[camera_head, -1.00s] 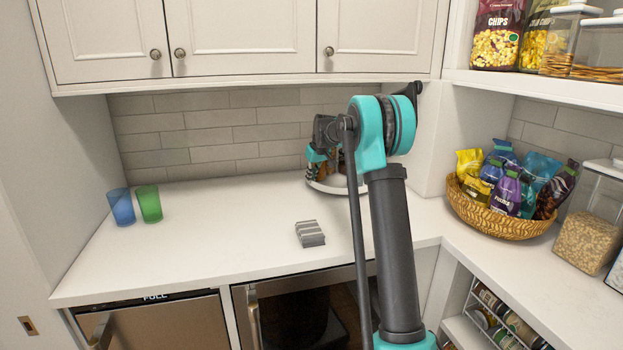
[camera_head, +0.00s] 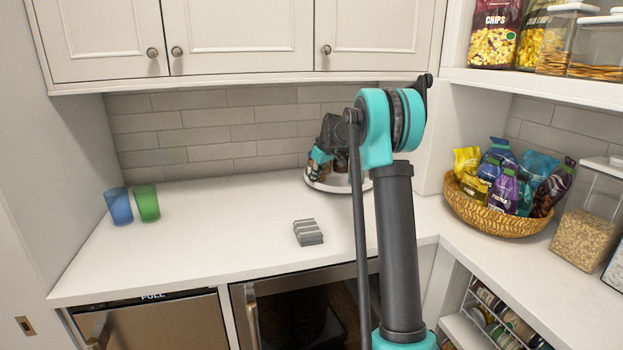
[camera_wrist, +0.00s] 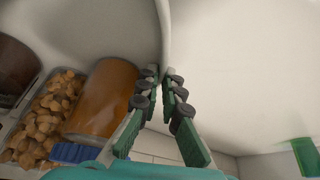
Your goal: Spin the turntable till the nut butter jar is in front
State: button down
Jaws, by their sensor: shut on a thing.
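The white turntable (camera_head: 325,186) stands at the back of the counter, partly hidden behind my arm. Its pale rim also shows in the wrist view (camera_wrist: 166,35). My gripper (camera_wrist: 167,78) is shut on this rim, one finger on each side. In the head view my gripper (camera_head: 318,165) is at the turntable's left side. An orange-brown jar (camera_wrist: 103,98) stands on the turntable beside my fingers; it may be the nut butter jar, but no label shows. Next to it are a clear container of nuts (camera_wrist: 45,115) with a blue lid and a dark brown jar (camera_wrist: 15,70).
A blue cup (camera_head: 119,206) and a green cup (camera_head: 148,203) stand at the counter's left. A grey stack (camera_head: 308,232) lies mid-counter. A wicker basket (camera_head: 500,220) of snack bags stands right. Cabinets (camera_head: 240,40) hang above. The counter's left middle is clear.

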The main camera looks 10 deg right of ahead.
aim_at(337, 192)
jog(key=shift+s+d+n+g+y, duration=0.3)
jog(key=shift+s+d+n+y, duration=0.1)
jog(key=shift+s+d+n, duration=0.8)
jog(key=shift+s+d+n+g+y, duration=0.2)
jog(key=shift+s+d+n, duration=0.25)
jog(key=shift+d+n, duration=0.2)
jog(key=shift+s+d+n+g+y, duration=0.1)
jog(key=shift+s+d+n+g, duration=0.1)
jog(key=shift+s+d+n, duration=0.35)
jog(key=shift+s+d+n+g, duration=0.25)
jog(key=shift+d+n, duration=0.3)
jog(key=shift+d, duration=0.15)
jog(key=shift+s+d+n+g, duration=0.15)
jog(key=shift+s+d+n, duration=0.05)
jog(key=shift+d+n, duration=0.5)
jog(key=shift+s+d+n+g, duration=0.25)
jog(key=shift+d+n, duration=0.2)
jog(key=shift+d, duration=0.3)
jog(key=shift+d+y, duration=0.1)
jog(key=shift+y, duration=0.2)
jog(key=c, duration=2)
grip_release()
jog(key=shift+r, duration=0.15)
